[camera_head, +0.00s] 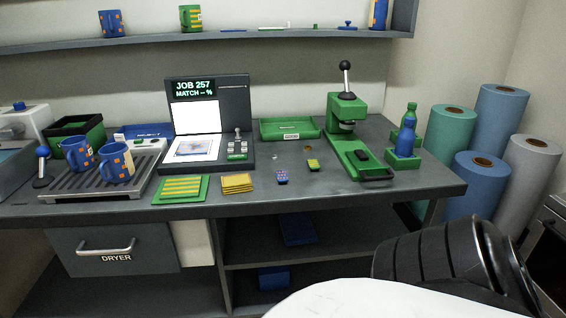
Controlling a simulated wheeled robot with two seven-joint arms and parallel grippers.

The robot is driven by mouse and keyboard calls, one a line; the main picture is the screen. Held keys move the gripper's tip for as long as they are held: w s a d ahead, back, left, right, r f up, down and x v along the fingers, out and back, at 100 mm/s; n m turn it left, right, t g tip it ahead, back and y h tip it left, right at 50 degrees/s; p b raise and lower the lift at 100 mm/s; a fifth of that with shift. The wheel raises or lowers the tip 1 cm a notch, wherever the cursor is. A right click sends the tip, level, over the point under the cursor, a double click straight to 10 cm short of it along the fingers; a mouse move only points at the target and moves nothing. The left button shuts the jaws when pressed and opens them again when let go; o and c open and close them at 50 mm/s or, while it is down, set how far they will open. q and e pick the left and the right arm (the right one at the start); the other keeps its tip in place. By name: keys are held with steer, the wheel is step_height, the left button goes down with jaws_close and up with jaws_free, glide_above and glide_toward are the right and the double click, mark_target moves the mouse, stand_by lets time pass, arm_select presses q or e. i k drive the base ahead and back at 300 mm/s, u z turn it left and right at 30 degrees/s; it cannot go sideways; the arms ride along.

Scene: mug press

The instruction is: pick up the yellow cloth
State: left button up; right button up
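The yellow cloth (237,183) looks like a small folded stack lying flat on the dark grey counter near its front edge. It sits just right of a green sheet with yellow stripes (180,190). Nothing covers or touches the cloth from above. Neither of my grippers shows in the head view. A black ribbed part and a white surface at the bottom right seem to be parts of my own body.
On the counter (330,192), a rack with two blue mugs (116,162) stands left and a green press (352,135) right. A job display (208,110) stands behind the cloth. Small blue (282,176) and green-yellow (313,165) blocks lie to its right. A dryer drawer (112,250) is below.

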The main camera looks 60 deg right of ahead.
mark_target(235, 184)
steer(key=u, duration=0.05)
steer(key=k, duration=0.1)
steer(key=z, duration=1.35)
